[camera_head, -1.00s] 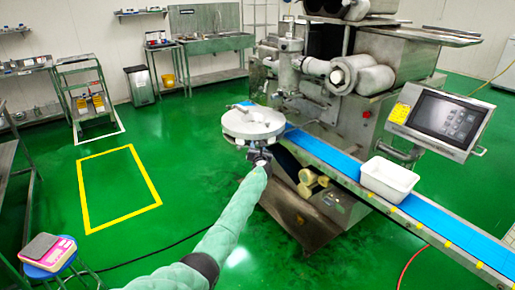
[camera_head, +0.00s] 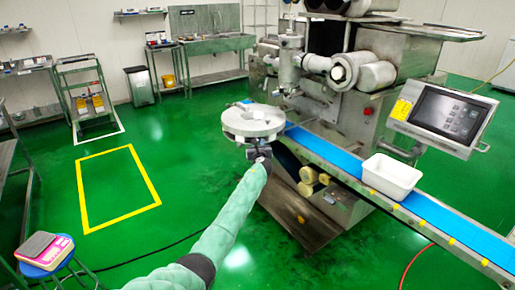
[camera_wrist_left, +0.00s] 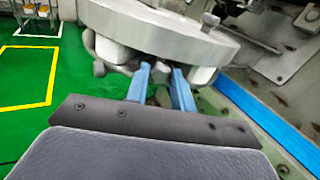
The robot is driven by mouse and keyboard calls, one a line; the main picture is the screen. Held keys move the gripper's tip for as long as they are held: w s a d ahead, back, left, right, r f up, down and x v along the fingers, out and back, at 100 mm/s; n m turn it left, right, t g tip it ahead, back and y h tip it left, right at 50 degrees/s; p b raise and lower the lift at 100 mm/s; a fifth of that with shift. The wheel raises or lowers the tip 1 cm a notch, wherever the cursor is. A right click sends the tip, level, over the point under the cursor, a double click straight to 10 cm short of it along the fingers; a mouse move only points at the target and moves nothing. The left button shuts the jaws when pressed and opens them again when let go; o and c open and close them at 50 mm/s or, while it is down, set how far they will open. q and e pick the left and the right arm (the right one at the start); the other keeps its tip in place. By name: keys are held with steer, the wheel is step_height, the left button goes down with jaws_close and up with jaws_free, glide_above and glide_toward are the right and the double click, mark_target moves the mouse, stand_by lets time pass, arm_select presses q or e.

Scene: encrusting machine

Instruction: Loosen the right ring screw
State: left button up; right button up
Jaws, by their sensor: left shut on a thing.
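A round grey metal disc (camera_head: 252,121) stands out from the front of the encrusting machine (camera_head: 335,100), left of the blue belt. My left gripper (camera_head: 257,152) is just below its near edge, with the arm coming in from the bottom. In the left wrist view, the disc's rim (camera_wrist_left: 160,32) spans the top. The two blue fingers of my left gripper (camera_wrist_left: 161,85) reach up under it and are shut on a small dark part, probably the ring screw. The fingers and rim largely hide that part. My right gripper is not in view.
A blue conveyor belt (camera_head: 335,153) runs from the machine to the lower right, with a white tub (camera_head: 391,176) on it. A control screen (camera_head: 445,115) stands at the right. The green floor is open on the left, around a yellow outline (camera_head: 118,188).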

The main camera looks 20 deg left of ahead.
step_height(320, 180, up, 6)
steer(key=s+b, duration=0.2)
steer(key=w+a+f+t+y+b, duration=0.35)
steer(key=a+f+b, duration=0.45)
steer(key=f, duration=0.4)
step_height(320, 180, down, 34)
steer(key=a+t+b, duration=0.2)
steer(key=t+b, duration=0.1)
steer(key=b, duration=1)
arm_select(q)
steer(key=n, duration=3.2)
steer(key=shift+f, duration=0.4)
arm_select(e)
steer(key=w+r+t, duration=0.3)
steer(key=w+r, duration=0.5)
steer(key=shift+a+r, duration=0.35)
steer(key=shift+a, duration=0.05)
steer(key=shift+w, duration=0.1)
arm_select(q)
steer(key=o, duration=1)
